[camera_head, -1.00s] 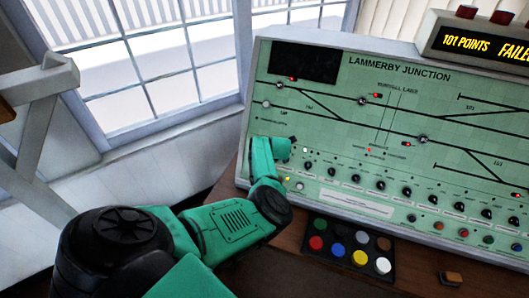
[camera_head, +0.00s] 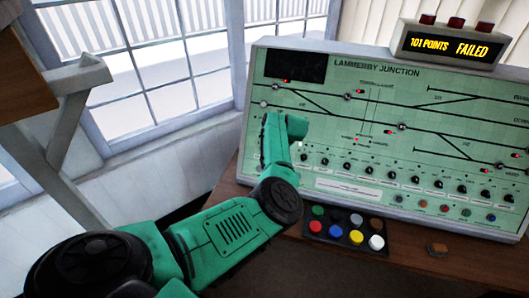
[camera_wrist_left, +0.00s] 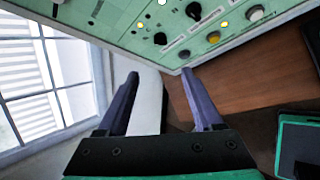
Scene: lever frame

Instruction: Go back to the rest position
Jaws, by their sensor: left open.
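My left arm comes in from the left in the head view, its green wrist (camera_head: 285,130) raised in front of the left edge of the control panel (camera_head: 340,184). The gripper's fingers are hidden there. In the left wrist view my left gripper (camera_wrist_left: 160,76) is open, with its two dark fingers apart and nothing between them. The panel's lower edge with knobs and lit yellow buttons shows beyond the fingertips, at the top of that view. My right gripper is in neither view.
A black tray of coloured round caps (camera_head: 341,241) lies on the wooden desk before the panel. A grey lever frame post (camera_head: 62,150) stands at left, by the windows.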

